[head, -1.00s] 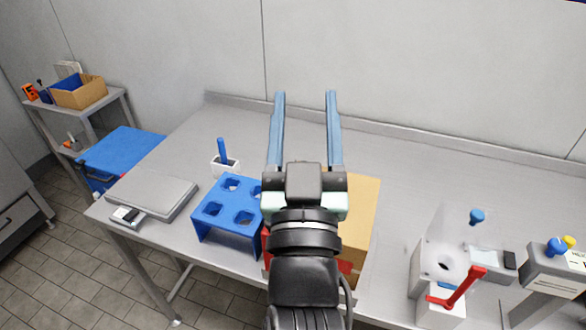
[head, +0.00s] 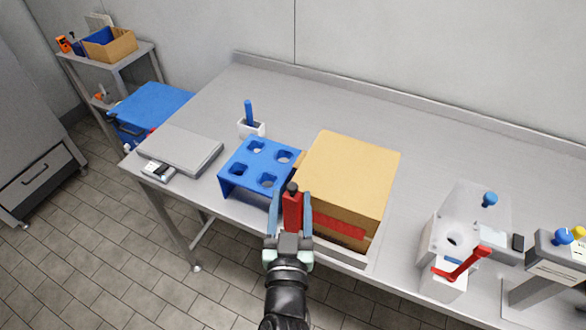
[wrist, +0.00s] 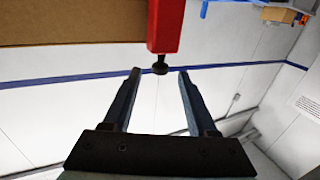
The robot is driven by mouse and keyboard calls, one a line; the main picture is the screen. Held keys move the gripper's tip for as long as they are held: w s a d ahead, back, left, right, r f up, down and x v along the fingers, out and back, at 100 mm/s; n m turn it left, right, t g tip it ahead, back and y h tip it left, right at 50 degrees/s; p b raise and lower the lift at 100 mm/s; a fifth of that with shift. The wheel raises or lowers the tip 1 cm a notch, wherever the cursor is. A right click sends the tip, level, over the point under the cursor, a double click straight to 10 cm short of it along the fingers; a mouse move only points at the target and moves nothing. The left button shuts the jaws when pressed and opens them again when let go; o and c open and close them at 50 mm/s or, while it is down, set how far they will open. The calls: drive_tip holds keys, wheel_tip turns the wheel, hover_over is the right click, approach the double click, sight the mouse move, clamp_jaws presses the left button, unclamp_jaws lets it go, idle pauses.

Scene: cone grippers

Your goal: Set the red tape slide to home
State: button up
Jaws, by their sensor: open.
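The red tape slide (head: 292,212), a red block with a black knob, is at the left front corner of the cardboard box (head: 350,170). A red strip (head: 340,228) runs along the box's front. In the wrist view the red block (wrist: 166,25) hangs at the top centre beside the box (wrist: 70,22), with its black knob (wrist: 160,68) between the fingertips. My gripper (head: 291,196) is open, its two blue-grey fingers either side of the slide in the head view. The fingertips in the wrist view (wrist: 160,73) show gaps to the knob.
A blue four-hole rack (head: 235,180) stands close left of the box. A grey scale (head: 180,150) and white holder (head: 252,129) lie further left. A fixture with a red lever (head: 465,265) stands at right. The table behind is clear.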

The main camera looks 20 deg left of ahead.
drive_tip(key=x, duration=0.7)
clamp_jaws()
idle(1.4)
